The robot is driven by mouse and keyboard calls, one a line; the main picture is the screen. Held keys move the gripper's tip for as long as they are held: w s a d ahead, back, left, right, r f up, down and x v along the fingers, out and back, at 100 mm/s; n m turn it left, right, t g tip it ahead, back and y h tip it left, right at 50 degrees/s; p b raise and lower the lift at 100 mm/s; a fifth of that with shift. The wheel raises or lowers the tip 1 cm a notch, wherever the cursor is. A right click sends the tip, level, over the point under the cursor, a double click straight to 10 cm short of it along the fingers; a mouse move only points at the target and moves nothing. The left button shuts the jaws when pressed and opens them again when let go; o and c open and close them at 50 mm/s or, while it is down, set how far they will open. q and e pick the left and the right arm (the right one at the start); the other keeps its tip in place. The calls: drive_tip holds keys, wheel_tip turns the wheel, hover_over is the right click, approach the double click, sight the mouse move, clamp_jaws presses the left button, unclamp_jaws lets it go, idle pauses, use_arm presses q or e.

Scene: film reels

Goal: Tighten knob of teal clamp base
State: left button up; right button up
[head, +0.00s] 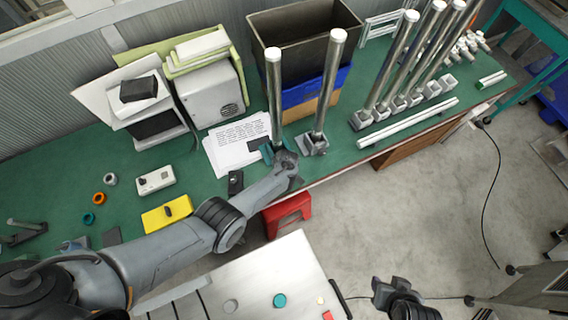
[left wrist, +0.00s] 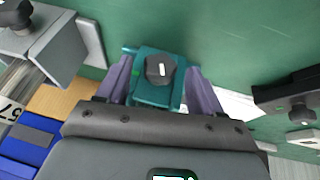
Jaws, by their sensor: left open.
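The teal clamp base (head: 267,153) stands on the green bench near its front edge, under a metal post with a white top. It is partly hidden by my left gripper (head: 286,160). In the left wrist view the teal clamp base (left wrist: 153,92) lies between my two open fingers. Its dark knob (left wrist: 160,69) with a white mark faces the camera, with a finger on either side. I see gaps between the fingers and the knob. My right gripper (head: 391,291) is low at the right over the floor, away from the bench; its jaws are unclear.
A grey clamp base (head: 312,145) with a tall post stands just right of the teal one. White paper (head: 238,146) lies behind to the left. A dark bin (head: 305,35) stands behind. A red stool (head: 288,212) is below the bench edge.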

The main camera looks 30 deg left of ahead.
use_arm(q)
drive_tip(key=shift+w+a+f, duration=0.1)
drive_tip(key=shift+w+f, duration=0.05)
drive_tip(key=shift+f, duration=0.25)
drive_tip(key=c, duration=1.1)
drive_tip(key=shift+o, duration=0.2)
drive_tip(key=shift+w+f+b, duration=0.1)
drive_tip(key=shift+b, duration=0.65)
drive_tip(key=g+y+b, duration=0.1)
drive_tip(key=b, duration=0.4)
drive_tip(key=m+g+y+b, duration=0.1)
drive_tip(key=g+b, duration=0.1)
drive_tip(key=b, duration=0.4)
drive_tip(key=g+y+b, duration=0.1)
drive_tip(key=y+b, duration=0.1)
drive_tip(key=b, duration=0.3)
drive_tip(key=shift+w+d+f+g+b, duration=0.25)
drive_tip(key=shift+w+d+g+b, duration=0.05)
drive_tip(key=shift+d, duration=0.05)
drive_tip(key=shift+r+m+b, duration=0.2)
drive_tip(key=shift+m+b, duration=0.1)
drive_tip(key=shift+b, duration=0.3)
